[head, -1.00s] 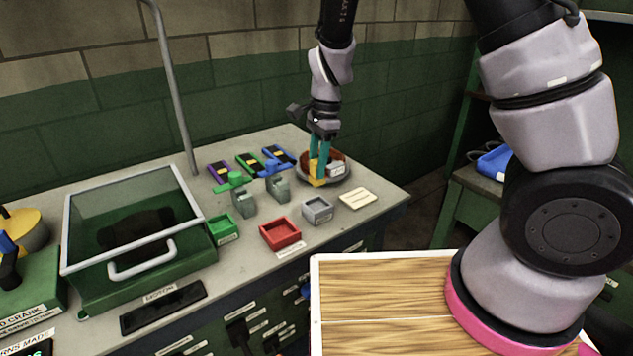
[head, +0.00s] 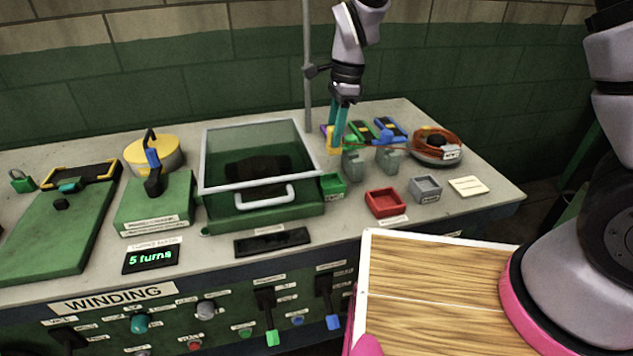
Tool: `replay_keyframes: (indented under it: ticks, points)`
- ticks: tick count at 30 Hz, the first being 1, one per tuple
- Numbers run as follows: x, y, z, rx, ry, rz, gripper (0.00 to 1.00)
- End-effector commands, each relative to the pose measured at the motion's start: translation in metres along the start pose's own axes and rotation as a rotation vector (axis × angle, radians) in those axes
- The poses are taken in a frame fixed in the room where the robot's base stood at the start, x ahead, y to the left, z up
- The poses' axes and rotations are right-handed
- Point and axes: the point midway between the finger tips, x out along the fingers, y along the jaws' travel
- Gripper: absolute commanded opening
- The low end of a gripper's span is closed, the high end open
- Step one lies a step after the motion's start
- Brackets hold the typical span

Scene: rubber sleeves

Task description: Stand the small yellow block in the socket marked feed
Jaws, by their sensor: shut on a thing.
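My gripper (head: 337,127) has teal fingers pointing down over the back of the bench, shut on the small yellow block (head: 334,142). The block is just left of a grey-green post (head: 352,165); I cannot tell whether it touches anything below. A thin orange wire seems to run from the round spool dish (head: 438,158) toward the block. The small open boxes are green (head: 333,186), red (head: 385,203) and grey (head: 426,189). Their labels are too small to read, so I cannot tell which socket is marked feed.
A clear-lidded green case (head: 262,205) with a handle stands left of the boxes. Behind the posts lie coloured strips (head: 385,130). A second post (head: 389,160) and a cream pad (head: 467,187) are nearby. An upright pole (head: 307,70) rises behind. A display (head: 151,259) reads "5 turns".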

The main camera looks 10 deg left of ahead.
Motion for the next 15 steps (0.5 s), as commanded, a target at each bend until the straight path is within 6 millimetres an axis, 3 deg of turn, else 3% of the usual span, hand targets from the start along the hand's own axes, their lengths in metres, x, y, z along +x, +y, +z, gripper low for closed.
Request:
replay_keyframes:
  ticks: [7,15]
  points:
    - [0.045,0.001,-0.006,0.002,0.002,0.004,0.0]
    - [0.069,0.0,-0.01,0.001,0.001,0.002,0.0]
